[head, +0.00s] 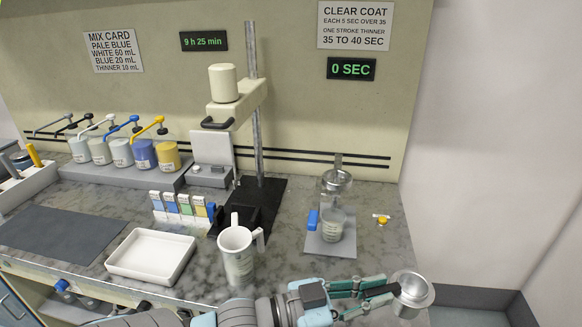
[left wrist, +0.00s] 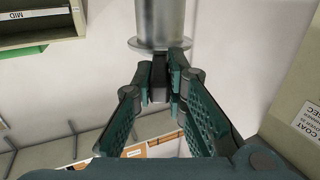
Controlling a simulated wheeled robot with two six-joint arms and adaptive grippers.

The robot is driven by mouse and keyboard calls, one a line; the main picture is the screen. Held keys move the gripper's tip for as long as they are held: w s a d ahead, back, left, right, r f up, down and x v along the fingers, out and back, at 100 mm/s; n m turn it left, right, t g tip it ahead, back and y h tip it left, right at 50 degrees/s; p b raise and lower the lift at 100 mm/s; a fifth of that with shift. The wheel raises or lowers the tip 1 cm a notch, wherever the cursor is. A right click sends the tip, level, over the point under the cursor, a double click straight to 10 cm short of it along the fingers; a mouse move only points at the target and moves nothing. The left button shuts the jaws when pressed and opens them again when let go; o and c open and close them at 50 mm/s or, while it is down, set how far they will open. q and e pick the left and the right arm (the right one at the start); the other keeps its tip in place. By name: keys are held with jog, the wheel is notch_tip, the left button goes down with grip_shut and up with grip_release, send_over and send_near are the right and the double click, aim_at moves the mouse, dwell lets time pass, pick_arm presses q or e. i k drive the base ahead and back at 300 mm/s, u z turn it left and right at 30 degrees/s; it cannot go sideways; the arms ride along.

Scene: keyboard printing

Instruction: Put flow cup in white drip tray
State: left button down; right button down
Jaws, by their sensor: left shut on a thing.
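The flow cup (head: 414,296) is a small silvery metal cup with a side handle, at the lower right of the head view, beyond the bench's front edge. My left gripper (head: 384,290) is shut on its handle and holds it up in the air. In the left wrist view the cup's metal body (left wrist: 160,22) and flange stand just past the shut fingertips (left wrist: 163,78). The white drip tray (head: 118,269) is a shallow empty rectangle on the bench at front left, far left of the cup. My right gripper is not in view.
A white measuring jug (head: 238,264) stands between the tray and my left arm. A glass vessel (head: 334,226) stands on a grey plate behind my gripper. A stand with a pole (head: 256,110), colour cards (head: 182,208) and several pump bottles (head: 142,152) are behind. A dark mat (head: 60,234) lies left.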

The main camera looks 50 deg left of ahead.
aim_at(153, 264)
jog(key=k, duration=0.4)
jog(key=u, duration=1.45)
jog(key=i, duration=0.15)
jog(key=z, duration=0.2)
